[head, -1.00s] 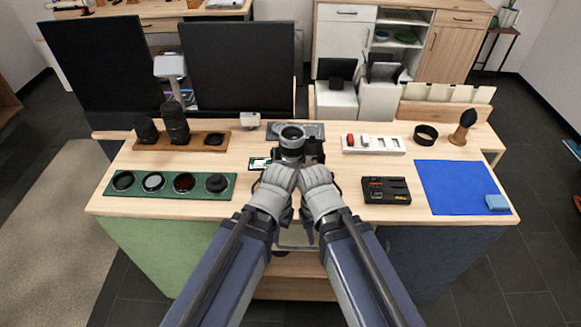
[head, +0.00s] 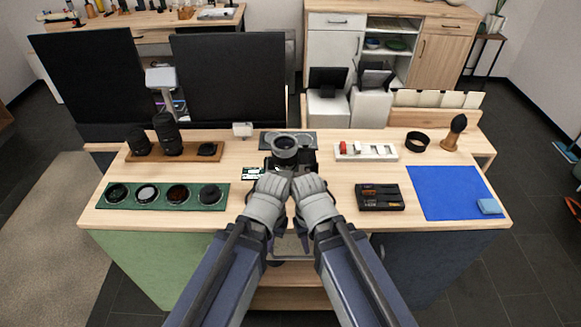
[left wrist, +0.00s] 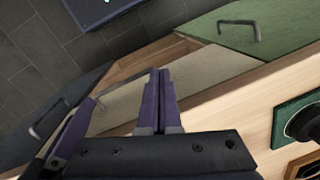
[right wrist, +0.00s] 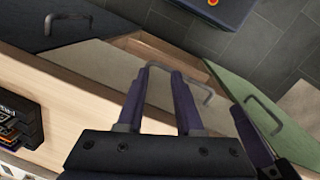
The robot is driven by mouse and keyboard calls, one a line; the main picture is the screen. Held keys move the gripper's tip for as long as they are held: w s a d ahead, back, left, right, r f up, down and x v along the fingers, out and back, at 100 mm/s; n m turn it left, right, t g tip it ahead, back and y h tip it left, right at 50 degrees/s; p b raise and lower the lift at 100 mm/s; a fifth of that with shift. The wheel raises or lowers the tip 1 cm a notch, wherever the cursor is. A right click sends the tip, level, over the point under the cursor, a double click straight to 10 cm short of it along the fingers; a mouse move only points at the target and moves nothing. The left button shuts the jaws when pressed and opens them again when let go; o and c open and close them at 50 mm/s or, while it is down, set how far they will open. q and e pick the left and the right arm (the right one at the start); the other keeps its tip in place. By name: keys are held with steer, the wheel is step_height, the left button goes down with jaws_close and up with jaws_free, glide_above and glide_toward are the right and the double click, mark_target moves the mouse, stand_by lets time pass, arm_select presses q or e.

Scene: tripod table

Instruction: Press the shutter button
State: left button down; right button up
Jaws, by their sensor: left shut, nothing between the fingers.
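A camera (head: 285,148) with a round lens facing up stands at the back middle of the wooden table (head: 232,215). Its shutter button cannot be made out. My two grey wrists are side by side in front of the camera and hide its lower part. My left gripper (left wrist: 160,75) is shut and empty, its dark fingers together in the left wrist view. My right gripper (right wrist: 162,70) has its fingers apart with nothing between them. Both wrist views show the fingers above the table's front drawers, and neither shows the camera. The fingertips are mostly hidden in the head view.
A green tray (head: 215,202) of round filters and a wooden tray with lenses (head: 205,152) are at left. A black charger (head: 380,197), a blue cloth (head: 445,190) and a white holder (head: 366,152) are at right. Dark monitors (head: 230,85) stand behind.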

jaws_close()
stand_by(1.6)
